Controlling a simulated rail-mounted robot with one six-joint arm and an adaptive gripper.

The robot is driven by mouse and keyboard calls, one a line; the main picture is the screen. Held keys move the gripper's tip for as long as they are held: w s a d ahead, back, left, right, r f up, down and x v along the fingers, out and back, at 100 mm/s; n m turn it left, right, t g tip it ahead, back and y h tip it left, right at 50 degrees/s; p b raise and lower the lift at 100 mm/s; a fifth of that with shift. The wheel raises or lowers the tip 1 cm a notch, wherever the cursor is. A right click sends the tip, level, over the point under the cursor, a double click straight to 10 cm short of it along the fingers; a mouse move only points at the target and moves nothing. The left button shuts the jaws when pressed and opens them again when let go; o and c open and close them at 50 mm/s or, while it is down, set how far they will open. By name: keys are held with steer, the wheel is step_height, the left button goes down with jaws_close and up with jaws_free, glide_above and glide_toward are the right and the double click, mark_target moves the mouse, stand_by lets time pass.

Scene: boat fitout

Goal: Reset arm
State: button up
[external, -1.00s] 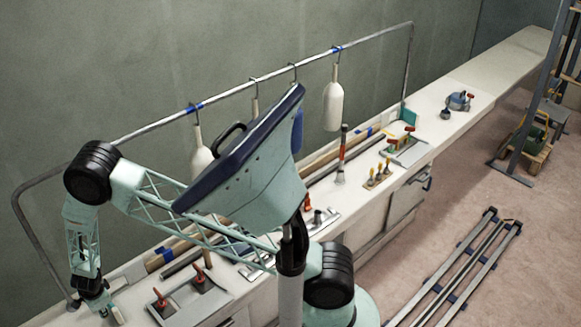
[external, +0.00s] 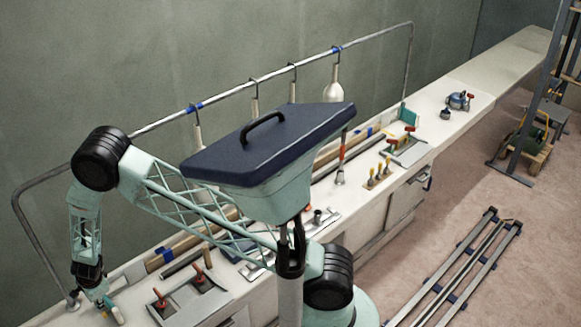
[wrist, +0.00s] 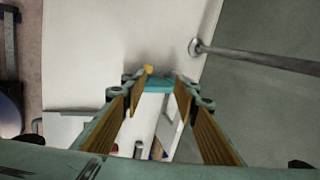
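My gripper (external: 108,306) hangs low at the left end of the long white bench (external: 500,62) in the external view, with my forearm pointing down. In the wrist view my gripper (wrist: 162,88) has its two fingers with tan inner pads apart. A teal piece with a small yellow end shows between the fingertips; I cannot tell what it is or whether it touches them. White bench surface lies beyond the fingers.
A metal hanging rail (external: 240,93) runs above the bench, with a pale bottle-shaped item (external: 333,82) on a hook. Its post foot (wrist: 197,47) stands close to my gripper in the wrist view. A grey tray with red-handled tools (external: 188,299) lies to the right.

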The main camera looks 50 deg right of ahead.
steer(key=d+r+n+y+b, duration=0.1)
steer(key=d+r+n+b, duration=0.15)
steer(key=r, duration=0.75)
steer(key=d+r+n+y+b, duration=0.2)
steer(key=d+r, duration=0.1)
steer(key=r, duration=0.7)
steer(key=s+d+r+n+y+b, duration=0.1)
steer(key=s+d+r+n+b, duration=0.3)
steer(key=s+d+r, duration=0.75)
steer(key=s+d+r+n+h+b, duration=0.1)
steer(key=s+d+r+n+b, duration=0.15)
steer(key=s+d, duration=0.45)
steer(key=s+d+r+n+b, duration=0.1)
steer(key=s+d+r+n, duration=0.25)
steer(key=s, duration=0.45)
steer(key=s+d+f+n+h+b, duration=0.1)
steer(key=s+d+b, duration=0.1)
steer(key=s+d, duration=0.6)
steer(key=s+d+f+n+h+b, duration=0.2)
steer(key=s+d, duration=0.6)
steer(key=s, duration=0.6)
steer(key=shift+s+d+g, duration=0.3)
steer(key=shift+s+d, duration=0.05)
steer(key=shift+d, duration=0.05)
steer(key=shift+a, duration=0.1)
